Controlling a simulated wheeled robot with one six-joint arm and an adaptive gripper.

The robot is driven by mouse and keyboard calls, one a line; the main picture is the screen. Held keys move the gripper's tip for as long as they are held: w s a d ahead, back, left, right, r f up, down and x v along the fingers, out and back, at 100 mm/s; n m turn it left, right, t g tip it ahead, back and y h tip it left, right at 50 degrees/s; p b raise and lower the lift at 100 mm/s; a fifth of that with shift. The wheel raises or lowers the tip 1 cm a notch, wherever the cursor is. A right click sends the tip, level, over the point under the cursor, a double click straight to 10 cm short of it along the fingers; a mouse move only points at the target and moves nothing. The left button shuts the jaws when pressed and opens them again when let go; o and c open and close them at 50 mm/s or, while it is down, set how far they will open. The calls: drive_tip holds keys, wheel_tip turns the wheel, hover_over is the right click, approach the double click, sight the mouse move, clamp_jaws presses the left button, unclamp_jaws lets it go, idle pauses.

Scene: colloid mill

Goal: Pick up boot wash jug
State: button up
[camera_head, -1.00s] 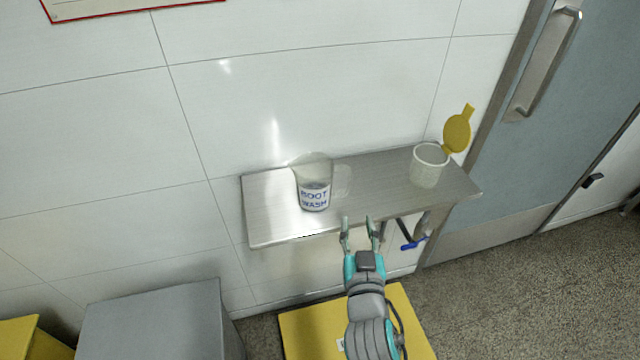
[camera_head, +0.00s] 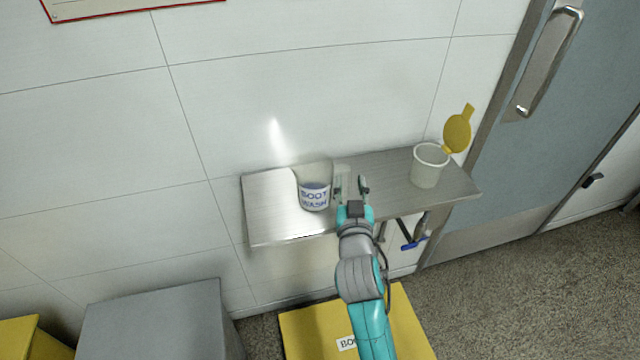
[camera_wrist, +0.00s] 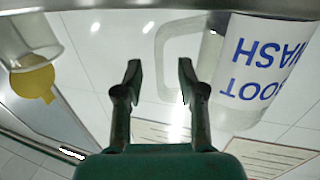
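The boot wash jug (camera_head: 314,196) is a clear jug with a white label reading BOOT WASH in blue. It stands upright on the left part of the metal shelf (camera_head: 268,212). Its clear handle (camera_head: 342,182) points right, partly behind my gripper. My gripper (camera_head: 350,184) is open, just right of the jug's body at the handle. In the wrist view, which looks upside down, the jug (camera_wrist: 262,70) is at right and its handle (camera_wrist: 168,55) lies ahead of the open fingertips (camera_wrist: 158,78). I cannot tell whether the fingers touch the handle.
A white tub (camera_head: 428,168) with a raised yellow lid (camera_head: 457,132) stands on the shelf's right part. A grey door (camera_head: 570,130) is at right. A blue-handled item (camera_head: 415,244) hangs below the shelf. A yellow surface (camera_head: 310,325) and a grey box (camera_head: 155,320) are below.

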drive_tip(key=shift+w, duration=1)
clamp_jaws()
drive_tip(key=shift+r, duration=0.15)
